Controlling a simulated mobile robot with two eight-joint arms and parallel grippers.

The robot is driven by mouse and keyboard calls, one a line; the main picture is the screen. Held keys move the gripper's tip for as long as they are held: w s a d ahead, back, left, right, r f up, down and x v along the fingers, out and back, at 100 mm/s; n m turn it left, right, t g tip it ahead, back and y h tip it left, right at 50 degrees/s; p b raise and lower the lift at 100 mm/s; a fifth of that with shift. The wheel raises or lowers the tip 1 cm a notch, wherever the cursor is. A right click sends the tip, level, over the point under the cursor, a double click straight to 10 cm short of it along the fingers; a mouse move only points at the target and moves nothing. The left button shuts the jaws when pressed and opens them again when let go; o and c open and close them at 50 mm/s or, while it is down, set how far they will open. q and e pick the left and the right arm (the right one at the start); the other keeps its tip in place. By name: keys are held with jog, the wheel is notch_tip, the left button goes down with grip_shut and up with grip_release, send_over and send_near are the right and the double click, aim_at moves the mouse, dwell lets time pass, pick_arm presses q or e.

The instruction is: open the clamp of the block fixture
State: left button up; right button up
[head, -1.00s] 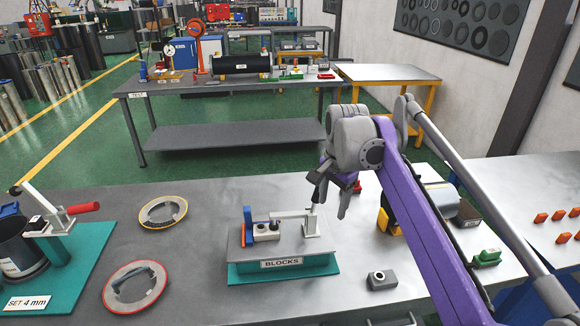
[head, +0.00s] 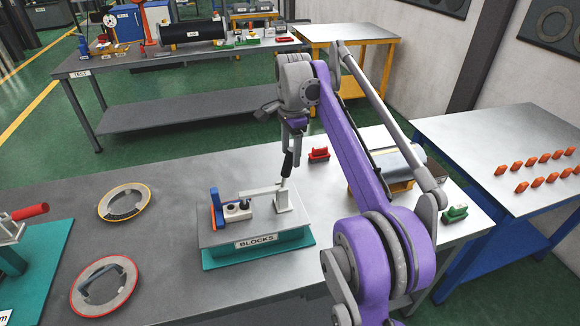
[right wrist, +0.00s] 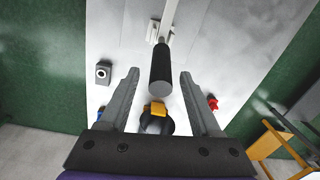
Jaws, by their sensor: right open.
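The block fixture (head: 208,240) is a grey plate on a teal base labelled BLOCKS, on the grey workbench. Its clamp (head: 283,198) has a pale horizontal arm reaching left over a light block (head: 238,211) beside a blue upright stop. The clamp's black handle (head: 287,165) stands nearly upright. My right gripper (head: 291,153) points down at the handle's top. In the right wrist view, the black handle (right wrist: 161,70) lies between the open fingers of the right gripper (right wrist: 159,75), with gaps on both sides. My left gripper is not in view.
Two ring-shaped parts (head: 124,203) (head: 103,265) lie left of the fixture. A red part (head: 319,154) and a green part (head: 455,213) sit to the right. A grey block with a hole (right wrist: 103,72) shows in the right wrist view. Bare bench lies around the fixture.

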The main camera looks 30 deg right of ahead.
aim_at(290, 164)
jog(key=f, duration=0.5)
jog(key=shift+w, duration=0.2)
grip_shut()
dwell(1.2)
